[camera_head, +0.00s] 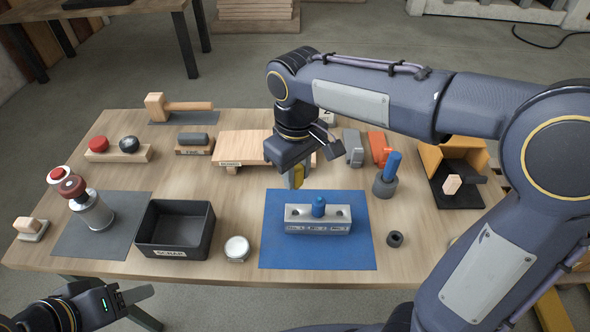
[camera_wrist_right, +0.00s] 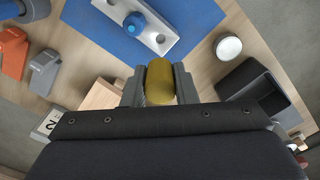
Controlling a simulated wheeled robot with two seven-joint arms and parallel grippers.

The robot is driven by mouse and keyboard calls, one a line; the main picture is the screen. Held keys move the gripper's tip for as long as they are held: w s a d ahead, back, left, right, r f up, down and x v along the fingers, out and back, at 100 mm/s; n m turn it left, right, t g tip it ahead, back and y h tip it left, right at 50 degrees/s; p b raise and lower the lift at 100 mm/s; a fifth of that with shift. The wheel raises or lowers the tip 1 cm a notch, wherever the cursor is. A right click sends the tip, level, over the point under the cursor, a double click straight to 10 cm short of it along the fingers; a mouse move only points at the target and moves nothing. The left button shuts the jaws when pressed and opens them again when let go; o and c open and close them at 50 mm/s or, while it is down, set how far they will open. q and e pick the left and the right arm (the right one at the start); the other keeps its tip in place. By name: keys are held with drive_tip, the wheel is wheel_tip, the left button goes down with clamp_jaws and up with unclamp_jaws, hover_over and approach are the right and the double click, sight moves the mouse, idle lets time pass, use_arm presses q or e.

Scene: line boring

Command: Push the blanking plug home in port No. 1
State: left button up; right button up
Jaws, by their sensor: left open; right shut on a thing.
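The light grey port block (camera_head: 318,226) lies on a blue mat. It has three ports in a row with labels on its front, too small to read surely. A blue plug (camera_head: 319,207) stands up out of the middle port; the two outer ports look like open dark holes. My right gripper (camera_head: 294,177) is shut on a yellow rounded piece (camera_wrist_right: 159,82), held above the table just behind the block's left end. The block also shows ahead of it in the right wrist view (camera_wrist_right: 160,40). My left gripper (camera_head: 132,298) is open and empty at the front left, off the table edge.
A black scrap bin (camera_head: 175,258) and a white-topped round jar (camera_head: 237,248) stand left of the blue mat (camera_head: 318,258). A grey holder with a blue handle (camera_head: 386,180) and a dark ring (camera_head: 395,239) are to the right. A wooden stand (camera_head: 243,145) is behind.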

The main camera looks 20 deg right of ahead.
drive_tip(key=b, duration=0.4)
approach(296, 205)
drive_tip(key=shift+s+a+f, duration=0.15)
drive_tip(key=shift+s+f, duration=0.25)
drive_tip(key=shift+s, duration=0.1)
drive_tip(key=shift+s+a+f, duration=0.15)
drive_tip(key=shift+s+f, duration=0.2)
drive_tip(key=shift+s, duration=0.15)
drive_tip(key=shift+f+b, duration=0.5)
drive_tip(key=shift+f, duration=0.7)
drive_tip(key=shift+f+b, duration=0.85)
drive_tip(key=shift+f, duration=0.65)
drive_tip(key=o, duration=1)
drive_tip(key=shift+o, duration=0.2)
drive_tip(key=shift+r, duration=0.1)
